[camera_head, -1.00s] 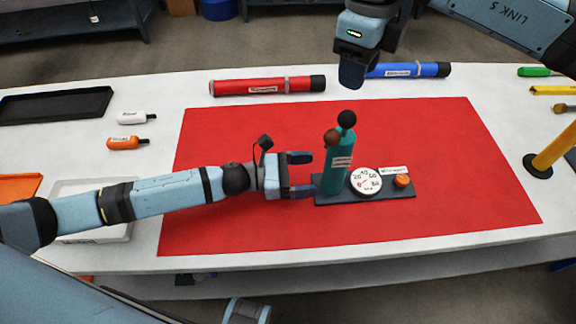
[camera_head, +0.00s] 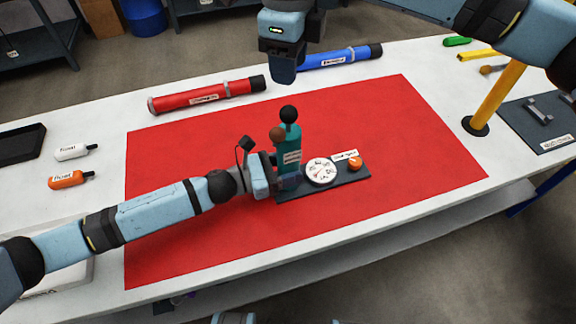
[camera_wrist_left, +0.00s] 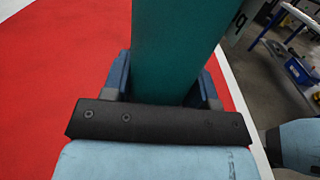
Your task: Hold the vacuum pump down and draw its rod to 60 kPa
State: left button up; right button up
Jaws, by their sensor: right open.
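The vacuum pump has a teal cylinder (camera_head: 290,150) standing upright on a dark base (camera_head: 345,183). A black ball knob (camera_head: 288,113) tops it, with a brown knob (camera_head: 277,134) just below. A white gauge (camera_head: 321,171) with a red needle sits beside it; its reading is too small to tell. My left gripper (camera_head: 288,181) is at the lower cylinder. In the left wrist view its fingers flank the cylinder (camera_wrist_left: 175,50); whether they press on it is unclear. My right gripper (camera_head: 282,72) is open and empty, above and behind the pump.
An orange knob (camera_head: 355,163) is on the base. The pump stands on a red mat (camera_head: 400,130). Red (camera_head: 207,96) and blue (camera_head: 340,57) tubes lie behind it. A yellow post (camera_head: 497,98) stands at right. White (camera_head: 72,152) and orange (camera_head: 66,180) bottles lie left.

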aim_at(288, 116)
pick_arm(q)
jog(key=c, duration=0.3)
jog(key=shift+c, duration=0.5)
pick_arm(e)
jog(key=o, duration=0.5)
jog(key=n, duration=0.1)
jog(key=f+n+t, duration=0.1)
jog(key=n, duration=0.1)
jog(key=shift+s+a, duration=0.1)
jog(key=shift+s, duration=0.3)
jog(key=s+n+t, duration=0.1)
jog(key=n, duration=0.2)
jog(key=s+f+n+t, duration=0.1)
jog(key=n, duration=0.3)
jog(key=f+n+t, duration=0.1)
jog(key=n, duration=0.2)
jog(key=shift+s+f+t+h, duration=0.15)
jog(key=shift+s+t+h, duration=0.15)
jog(key=shift+s+t, duration=0.1)
jog(key=shift+w+f+n+t, duration=0.35)
jog(key=shift+w+f+n, duration=0.25)
jog(key=shift+f+n, duration=0.85)
jog(key=shift+w+f+n+t, duration=0.3)
jog(key=shift+w+f+n, duration=0.35)
jog(key=shift+f+n, duration=0.8)
jog(key=shift+w+f+n+t, duration=0.35)
jog(key=shift+w+f+n, duration=0.45)
jog(key=shift+f, duration=1)
jog(key=shift+s, duration=0.2)
jog(key=c, duration=0.8)
